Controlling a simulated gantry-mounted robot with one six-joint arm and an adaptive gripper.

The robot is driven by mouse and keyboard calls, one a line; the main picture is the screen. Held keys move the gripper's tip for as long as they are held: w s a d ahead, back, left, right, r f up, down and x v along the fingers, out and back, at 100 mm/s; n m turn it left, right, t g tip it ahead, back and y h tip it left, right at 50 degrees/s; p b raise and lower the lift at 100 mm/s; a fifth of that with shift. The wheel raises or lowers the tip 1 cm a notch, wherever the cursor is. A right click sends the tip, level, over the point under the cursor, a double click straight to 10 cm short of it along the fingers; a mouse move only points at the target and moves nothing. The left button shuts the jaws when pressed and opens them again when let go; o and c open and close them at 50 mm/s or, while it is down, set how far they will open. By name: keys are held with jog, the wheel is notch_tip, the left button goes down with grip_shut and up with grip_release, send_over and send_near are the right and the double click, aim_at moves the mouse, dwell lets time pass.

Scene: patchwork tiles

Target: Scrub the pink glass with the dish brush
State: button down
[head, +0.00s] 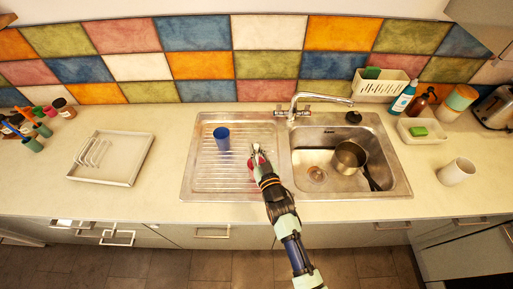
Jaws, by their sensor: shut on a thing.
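My gripper (258,163) is over the right edge of the ribbed drainboard, beside the sink bowl. It is shut on a small pinkish-red thing (251,163) that appears to be the pink glass. The gripper hides most of it, and I cannot tell whether it touches the drainboard. I cannot make out a dish brush for certain. Long-handled items (24,115) stand in green holders at the far left, too small to identify.
A blue cup (222,138) stands on the drainboard (205,180). A pot (348,158) sits in the sink bowl, below the faucet (310,98). A white rack (98,175) is at left. A green sponge (418,131) and a white cup (457,171) are at right.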

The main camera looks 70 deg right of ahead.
jog(key=shift+a+r+p, duration=0.2)
jog(key=shift+a+p, duration=0.05)
jog(key=shift+p, duration=0.05)
jog(key=shift+d+f+b, duration=0.15)
jog(key=shift+f+b, duration=0.1)
jog(key=shift+b, duration=0.2)
jog(key=shift+d+f+b, duration=0.1)
jog(key=shift+d+b, duration=0.15)
jog(key=shift+b, duration=0.2)
jog(key=shift+w+d+b, duration=0.15)
jog(key=shift+d+b, duration=0.2)
jog(key=shift+b, duration=0.1)
jog(key=shift+r, duration=0.25)
